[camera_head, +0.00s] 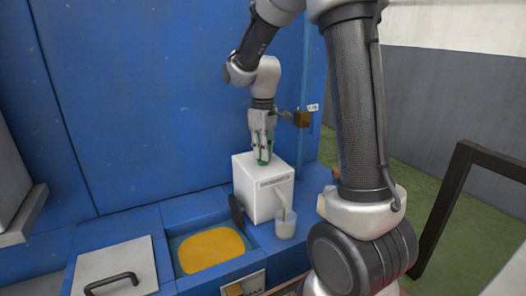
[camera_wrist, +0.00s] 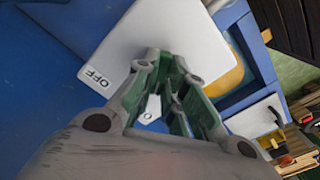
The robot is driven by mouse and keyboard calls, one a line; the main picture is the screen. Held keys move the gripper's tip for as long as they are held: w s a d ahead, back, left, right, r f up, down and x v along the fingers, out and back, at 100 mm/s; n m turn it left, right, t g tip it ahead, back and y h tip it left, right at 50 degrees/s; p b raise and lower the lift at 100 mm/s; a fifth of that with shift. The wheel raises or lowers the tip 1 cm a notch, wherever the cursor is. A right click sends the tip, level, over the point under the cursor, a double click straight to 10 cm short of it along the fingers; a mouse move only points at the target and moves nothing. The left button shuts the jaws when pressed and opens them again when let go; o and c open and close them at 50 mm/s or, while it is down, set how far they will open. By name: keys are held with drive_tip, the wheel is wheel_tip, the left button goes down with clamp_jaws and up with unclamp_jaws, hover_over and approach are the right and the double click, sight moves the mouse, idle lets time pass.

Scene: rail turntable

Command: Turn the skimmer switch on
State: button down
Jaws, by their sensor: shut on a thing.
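The skimmer is a white box (camera_head: 262,195) with a spout at its front, standing on the blue bench. My gripper (camera_head: 263,157) points down onto its top, with green-lined fingers touching or nearly touching it. In the wrist view the box top (camera_wrist: 140,42) carries an "OFF" label (camera_wrist: 96,77) left of the fingers. A white patch (camera_wrist: 153,105) with an "O" mark shows between the fingers. My gripper (camera_wrist: 173,85) is shut on the skimmer switch there, which the fingers mostly hide. The switch's setting cannot be read.
A clear cup (camera_head: 286,226) stands under the spout. A dark disc (camera_head: 237,212) is at the box's left. An orange-filled basin (camera_head: 212,250) lies in front, with a grey handled lid (camera_head: 115,268) left of it. A blue wall (camera_head: 140,100) rises behind.

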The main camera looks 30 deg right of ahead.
drive_tip(key=c, duration=1.5)
unclamp_jaws()
wheel_tip(320, 180, up, 12)
drive_tip(key=shift+r, duration=0.1)
drive_tip(key=s+m+t, duration=0.1)
drive_tip(key=s+m, duration=0.1)
drive_tip(key=s, duration=0.6)
drive_tip(key=s+f+m+t, duration=0.1)
drive_tip(key=s+m+t, duration=0.1)
drive_tip(key=s, duration=0.5)
drive_tip(key=s+d+m+t, duration=0.1)
drive_tip(key=s+m, duration=0.1)
drive_tip(key=s, duration=0.6)
drive_tip(key=shift+s+f, duration=0.3)
drive_tip(key=shift+f, duration=0.05)
